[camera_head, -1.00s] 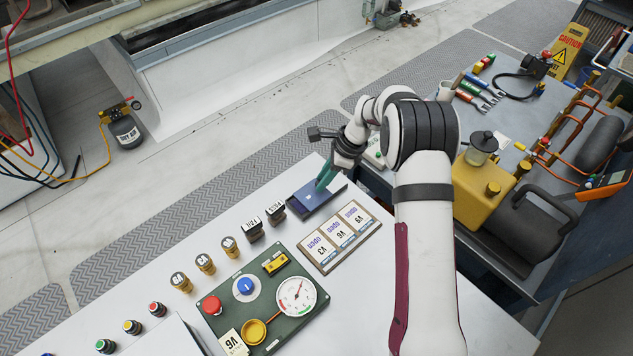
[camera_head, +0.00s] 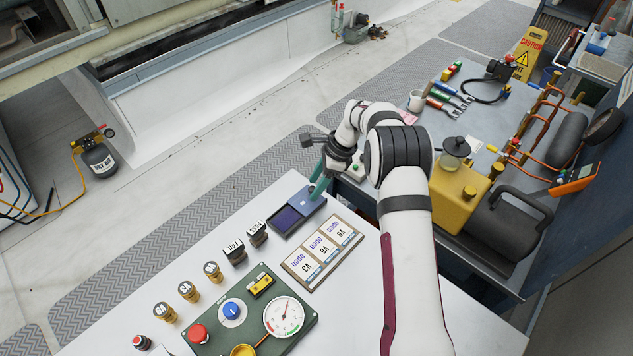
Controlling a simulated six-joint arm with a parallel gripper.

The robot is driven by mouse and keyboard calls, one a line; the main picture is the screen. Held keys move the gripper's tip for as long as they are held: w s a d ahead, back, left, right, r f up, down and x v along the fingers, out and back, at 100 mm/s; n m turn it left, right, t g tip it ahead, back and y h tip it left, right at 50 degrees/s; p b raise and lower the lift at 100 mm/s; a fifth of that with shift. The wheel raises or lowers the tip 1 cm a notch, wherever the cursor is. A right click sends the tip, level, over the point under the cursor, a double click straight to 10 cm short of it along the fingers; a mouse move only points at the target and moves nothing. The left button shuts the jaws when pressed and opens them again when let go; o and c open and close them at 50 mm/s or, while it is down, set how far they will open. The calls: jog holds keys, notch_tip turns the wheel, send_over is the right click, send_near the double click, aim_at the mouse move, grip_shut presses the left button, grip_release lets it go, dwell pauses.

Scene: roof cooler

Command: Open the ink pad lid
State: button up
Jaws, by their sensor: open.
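The ink pad (camera_head: 287,218) is a dark tray on the white worktop with a dark purple pad surface showing at its lower-left part. Its blue lid (camera_head: 305,202) with a small pale label lies toward the upper-right end, off that part of the pad. Whether the lid has slid or turned on a hinge is too small to tell. My gripper (camera_head: 317,194), with teal fingers, is open and points down at the lid's upper-right end. The fingertips are close to the lid; whether they touch it is unclear.
Two dark stamps (camera_head: 247,243) stand left of the pad, with several brass stamps (camera_head: 189,291) beyond. A card tray (camera_head: 322,252) lies just below right. A green gauge panel (camera_head: 250,312) is nearer. A second bench with a yellow tank (camera_head: 459,195) stands at the right.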

jog(key=v, duration=1.5)
jog(key=shift+d+r, duration=0.25)
jog(key=shift+r, duration=0.1)
jog(key=s+a+r+n+h, duration=0.1)
jog(key=s+r+n, duration=0.25)
jog(key=s, duration=0.45)
jog(key=s+a+r+n, duration=0.1)
jog(key=s+r+n, duration=0.1)
jog(key=s+r, duration=0.45)
jog(key=s+f+n, duration=0.3)
jog(key=s, duration=0.9)
jog(key=s+f+n+h, duration=0.1)
jog(key=s+f+n, duration=0.2)
jog(key=s, duration=0.9)
jog(key=shift+s+f+n+h, duration=0.25)
jog(key=shift+s+n+h, duration=0.1)
jog(key=shift+n, duration=0.1)
